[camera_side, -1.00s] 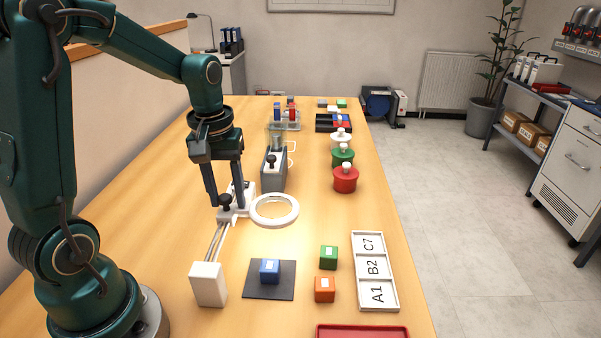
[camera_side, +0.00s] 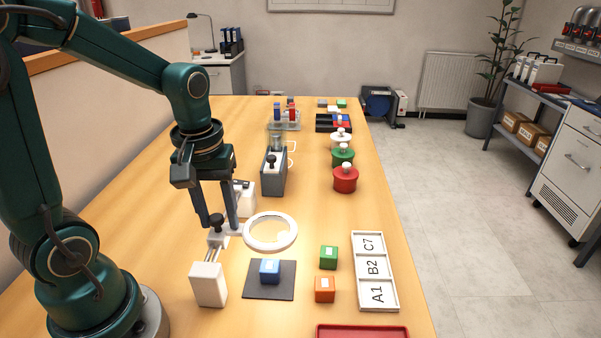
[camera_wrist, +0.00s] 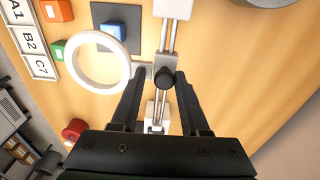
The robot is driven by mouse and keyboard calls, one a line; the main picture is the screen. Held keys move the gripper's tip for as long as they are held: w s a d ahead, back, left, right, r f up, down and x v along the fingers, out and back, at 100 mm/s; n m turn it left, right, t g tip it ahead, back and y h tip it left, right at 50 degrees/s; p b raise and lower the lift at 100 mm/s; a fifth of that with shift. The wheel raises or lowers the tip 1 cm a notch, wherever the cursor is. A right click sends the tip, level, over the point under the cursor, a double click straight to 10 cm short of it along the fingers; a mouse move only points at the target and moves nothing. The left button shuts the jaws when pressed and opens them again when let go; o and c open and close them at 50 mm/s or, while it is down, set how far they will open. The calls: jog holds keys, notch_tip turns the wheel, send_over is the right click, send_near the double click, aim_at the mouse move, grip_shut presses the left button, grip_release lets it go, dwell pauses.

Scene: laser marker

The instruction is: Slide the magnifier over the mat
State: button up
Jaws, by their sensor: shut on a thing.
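The magnifier (camera_side: 293,238) is a white ring on a carriage that rides on two rails between white end blocks. The ring is just behind the dark mat (camera_side: 252,291), apart from it in the side view. A blue cube (camera_side: 270,268) sits on the mat. My gripper (camera_side: 224,226) is shut on the magnifier's black knob (camera_side: 216,220). In the wrist view the knob (camera_wrist: 165,78) is between the fingers, and the ring (camera_wrist: 75,70) is left of them, near the mat (camera_wrist: 128,15) and blue cube (camera_wrist: 113,30).
A white end block (camera_side: 208,285) stands at the front of the rails. A green cube (camera_side: 328,257) and an orange cube (camera_side: 325,289) stand right of the mat, beside the labelled tray (camera_side: 392,303). A red tray edge (camera_side: 362,331) is at the front.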

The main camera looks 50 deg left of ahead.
aim_at(209, 238)
jog(key=shift+s+d+f+g, duration=0.2)
jog(key=shift+s+d+f, duration=0.15)
jog(key=shift+s+d, duration=0.25)
jog(key=shift+s+d+f+g, duration=0.2)
jog(key=shift+s+d+f, duration=0.2)
jog(key=shift+s, duration=0.35)
jog(key=shift+d, duration=0.15)
jog(key=shift+s+d, duration=0.15)
jog(key=shift+s, duration=0.1)
jog(key=o, duration=0.8)
jog(key=shift+r, duration=3.65)
